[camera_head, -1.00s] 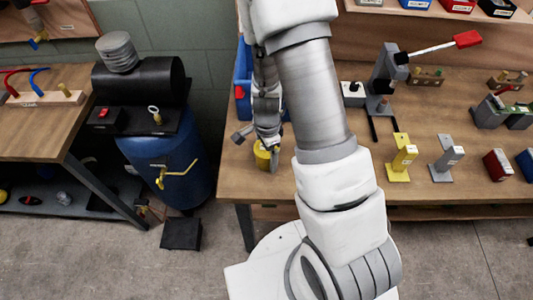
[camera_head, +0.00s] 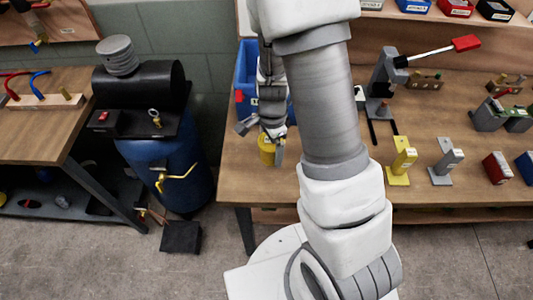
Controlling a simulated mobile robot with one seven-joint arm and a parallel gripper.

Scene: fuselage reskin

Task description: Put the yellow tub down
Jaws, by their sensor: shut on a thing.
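The yellow tub (camera_head: 266,150) is near the left front part of the wooden workbench (camera_head: 240,190), in the head view. My gripper (camera_head: 277,148) is at the tub, shut on it, with one grey finger showing at the tub's right side. My wrist hides the tub's top and my arm covers the bench just to the right. I cannot tell whether the tub's base touches the bench top.
A blue bin (camera_head: 247,75) stands behind my wrist. A lever press (camera_head: 388,75), a yellow stand (camera_head: 402,160) and a grey stand (camera_head: 446,160) are to the right. A blue compressor tank (camera_head: 165,165) stands left of the bench. Bare bench top lies in front of the tub.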

